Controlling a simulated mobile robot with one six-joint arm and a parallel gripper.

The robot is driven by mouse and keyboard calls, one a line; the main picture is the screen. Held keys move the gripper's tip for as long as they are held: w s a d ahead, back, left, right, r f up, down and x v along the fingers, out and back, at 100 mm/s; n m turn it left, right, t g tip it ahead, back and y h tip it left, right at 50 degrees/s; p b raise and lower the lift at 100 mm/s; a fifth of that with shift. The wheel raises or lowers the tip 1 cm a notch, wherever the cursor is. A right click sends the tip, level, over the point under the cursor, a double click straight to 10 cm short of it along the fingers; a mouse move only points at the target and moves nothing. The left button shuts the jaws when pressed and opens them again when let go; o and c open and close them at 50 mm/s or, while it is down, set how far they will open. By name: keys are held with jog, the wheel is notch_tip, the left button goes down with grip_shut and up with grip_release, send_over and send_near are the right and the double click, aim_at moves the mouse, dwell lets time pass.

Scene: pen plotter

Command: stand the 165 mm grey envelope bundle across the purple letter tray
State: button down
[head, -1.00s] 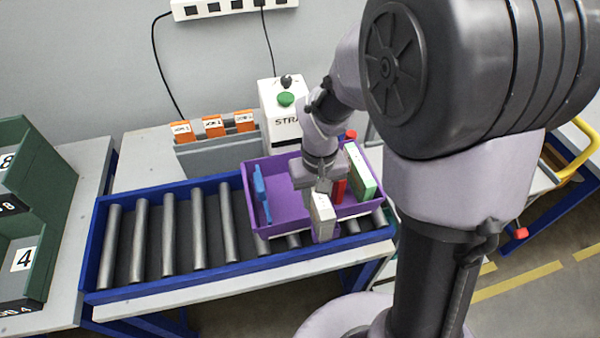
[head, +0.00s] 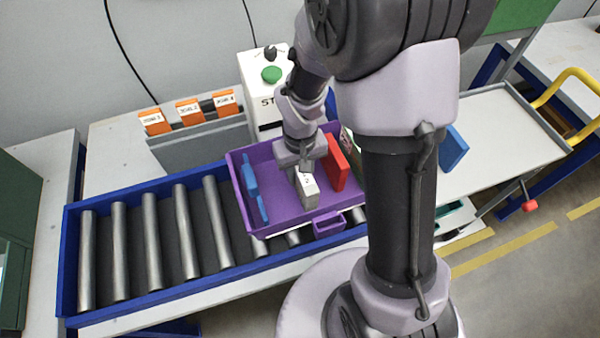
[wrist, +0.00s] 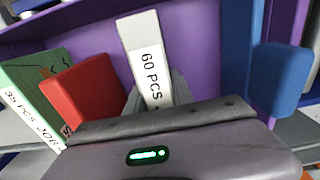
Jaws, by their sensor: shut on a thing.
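The grey envelope bundle (head: 308,190) has a white label on its edge. In the wrist view this bundle (wrist: 149,60) reads "60 PCS". My gripper (head: 302,168) is shut on it and holds it upright over the middle of the purple letter tray (head: 285,227). It stands between the blue pieces and a red bundle, with a gap on each side. My gripper (wrist: 157,103) hides its lower part in the wrist view, so I cannot tell whether it touches the tray floor.
Blue upright pieces (head: 249,182) stand at the tray's left; they also show in the wrist view (wrist: 282,80). The red bundle (head: 337,162) and a green one (wrist: 40,85) stand on the other side. The tray sits on a roller conveyor (head: 183,235). A white box (head: 262,90) stands behind.

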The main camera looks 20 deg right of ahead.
jog(key=shift+f, duration=0.25)
jog(key=c, duration=1.1)
grip_release()
jog(key=shift+r, duration=0.1)
notch_tip(320, 180, up, 12)
jog(key=p, duration=0.5)
jog(key=shift+r, duration=0.15)
jog(key=s+a+r+m+t, duration=0.2)
jog(key=s+r+t, duration=0.15)
jog(key=r, duration=0.65)
jog(key=s+a+r+m+t+y, duration=0.2)
jog(key=s+r+m, duration=0.1)
jog(key=s+r, duration=0.5)
jog(key=shift+s+f+b, duration=0.2)
jog(key=shift+f+b, duration=0.55)
jog(key=shift+f, duration=0.2)
jog(key=shift+s+f+b, duration=0.2)
jog(key=shift+f+b, duration=0.55)
jog(key=shift+f, duration=0.25)
jog(key=shift+s+f+b, duration=0.2)
jog(key=shift+f+b, duration=0.55)
jog(key=shift+f, duration=0.2)
